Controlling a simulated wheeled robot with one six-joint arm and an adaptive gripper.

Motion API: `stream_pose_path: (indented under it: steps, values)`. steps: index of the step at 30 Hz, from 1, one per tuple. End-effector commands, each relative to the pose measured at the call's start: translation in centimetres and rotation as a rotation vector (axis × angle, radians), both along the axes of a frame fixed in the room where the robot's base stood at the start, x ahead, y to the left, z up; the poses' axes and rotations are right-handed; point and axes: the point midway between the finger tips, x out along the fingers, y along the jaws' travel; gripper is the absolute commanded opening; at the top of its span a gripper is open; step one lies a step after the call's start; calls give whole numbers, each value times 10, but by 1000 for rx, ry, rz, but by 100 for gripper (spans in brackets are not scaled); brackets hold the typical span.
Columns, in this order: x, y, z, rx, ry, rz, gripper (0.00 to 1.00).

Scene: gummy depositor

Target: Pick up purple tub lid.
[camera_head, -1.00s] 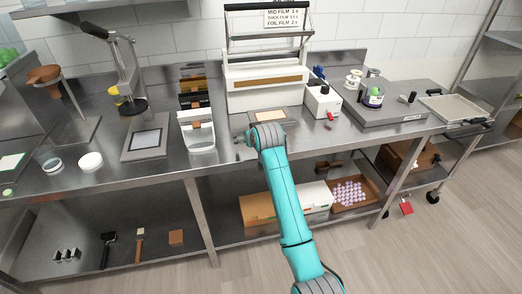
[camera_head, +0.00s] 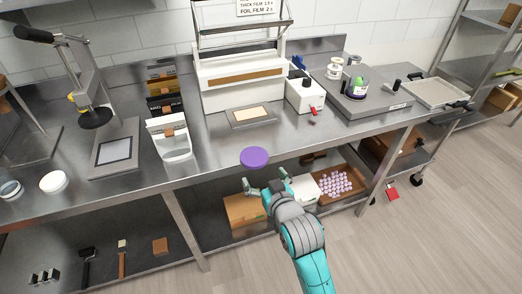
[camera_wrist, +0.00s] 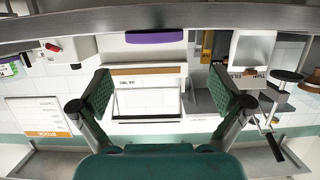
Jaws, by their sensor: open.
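The purple tub lid (camera_head: 254,157) is a flat round disc at the front edge of the steel counter. Whether it overhangs the edge I cannot tell. In the wrist view it shows edge-on as a purple strip (camera_wrist: 154,36), next to the counter edge. My gripper (camera_head: 266,181) is open and empty, in front of the counter and just below the lid in the head view. It is apart from the lid. In the wrist view, the two green-padded fingers of my gripper (camera_wrist: 160,92) are wide apart with nothing between them.
Behind the lid are a framed plate (camera_head: 250,115) and a white sealer (camera_head: 240,90). A white box with a red lever (camera_head: 305,95) stands to the right, a clear-fronted holder (camera_head: 173,142) to the left. The lower shelf holds a tray of purple-topped pieces (camera_head: 317,198).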

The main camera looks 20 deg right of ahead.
Motion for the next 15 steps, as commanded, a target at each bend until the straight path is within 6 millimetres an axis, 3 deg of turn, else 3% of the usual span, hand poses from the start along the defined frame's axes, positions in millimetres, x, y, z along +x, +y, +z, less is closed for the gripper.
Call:
stream_pose_path:
  steps: [2,5,15]
  values:
    - [-10,0,1,0,6,0,100]
    - [-9,0,0,0,8,0,100]
    - [35,0,-13,0,8,0,100]
